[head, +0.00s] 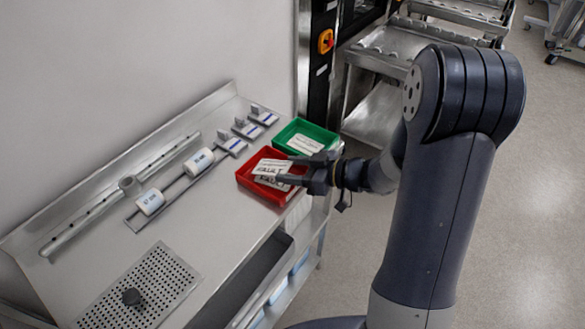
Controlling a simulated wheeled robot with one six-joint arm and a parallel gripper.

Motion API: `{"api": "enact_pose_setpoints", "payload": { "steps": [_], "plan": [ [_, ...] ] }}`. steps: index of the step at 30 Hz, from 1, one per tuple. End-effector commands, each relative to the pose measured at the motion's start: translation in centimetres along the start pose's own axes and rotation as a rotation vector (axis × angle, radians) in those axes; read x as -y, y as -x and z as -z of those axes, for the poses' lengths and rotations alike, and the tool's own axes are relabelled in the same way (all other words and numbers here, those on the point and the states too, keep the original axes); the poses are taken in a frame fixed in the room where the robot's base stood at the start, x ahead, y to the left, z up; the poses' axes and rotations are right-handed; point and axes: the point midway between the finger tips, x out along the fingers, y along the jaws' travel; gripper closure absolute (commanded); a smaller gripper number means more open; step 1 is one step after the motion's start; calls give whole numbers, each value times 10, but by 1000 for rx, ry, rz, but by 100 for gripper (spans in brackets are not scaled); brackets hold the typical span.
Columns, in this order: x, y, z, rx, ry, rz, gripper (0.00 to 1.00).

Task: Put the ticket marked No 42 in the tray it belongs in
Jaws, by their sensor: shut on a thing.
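My gripper (287,171) reaches in from the right over the red tray (245,184) and is shut on a white ticket (266,167). The ticket has dark print that seems to read FAULT; I cannot make out a number on it. It sits over the red tray, and I cannot tell whether it touches the tray. More white card with similar print shows just below it, partly hidden by the gripper. The green tray (325,138) stands right behind the red one and holds a white printed card (305,144).
The trays stand at the right end of a steel worktop (215,215). A wall rises behind.

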Motion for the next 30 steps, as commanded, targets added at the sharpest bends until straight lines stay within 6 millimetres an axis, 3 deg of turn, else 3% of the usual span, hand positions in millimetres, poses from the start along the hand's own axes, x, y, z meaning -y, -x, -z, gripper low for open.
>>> {"api": "enact_pose_setpoints", "payload": {
  "steps": [4,5,14,23,30],
  "plan": [
    [0,0,0,0,0,0,69],
    [0,0,0,0,0,0,48],
    [0,0,0,0,0,0,23],
    [0,3,0,-1,0,-1,23],
    [-2,35,0,-2,0,-7,23]
  ]
}}
